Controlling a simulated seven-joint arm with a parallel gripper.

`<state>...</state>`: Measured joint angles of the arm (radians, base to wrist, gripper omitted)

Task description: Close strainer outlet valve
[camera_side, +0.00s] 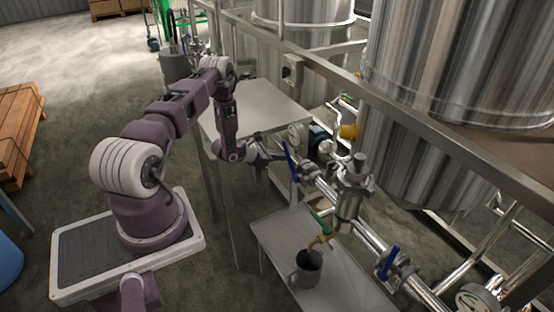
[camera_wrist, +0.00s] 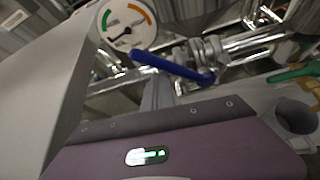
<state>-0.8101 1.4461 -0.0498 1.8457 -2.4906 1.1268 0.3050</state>
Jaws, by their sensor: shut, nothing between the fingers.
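A valve with a blue lever (camera_side: 291,161) sits on the steel pipe at the upper-left side of the strainer (camera_side: 353,190). A second blue lever (camera_side: 388,263) is on the pipe at the lower-right side. I cannot tell from labels which is the outlet valve. My gripper (camera_side: 279,155) is shut and empty, close beside the upper-left lever; contact cannot be told. In the wrist view a blue lever (camera_wrist: 168,65) stretches left from its pivot, just beyond my gripper (camera_wrist: 158,94), whose fingertips are partly hidden.
A green-handled brass tap (camera_side: 320,236) hangs below the strainer, over a grey mug (camera_side: 306,268) on a low metal table (camera_side: 336,284). A gauge (camera_wrist: 127,25) is near the lever. A railing (camera_side: 400,115) and large tanks (camera_side: 460,70) stand behind.

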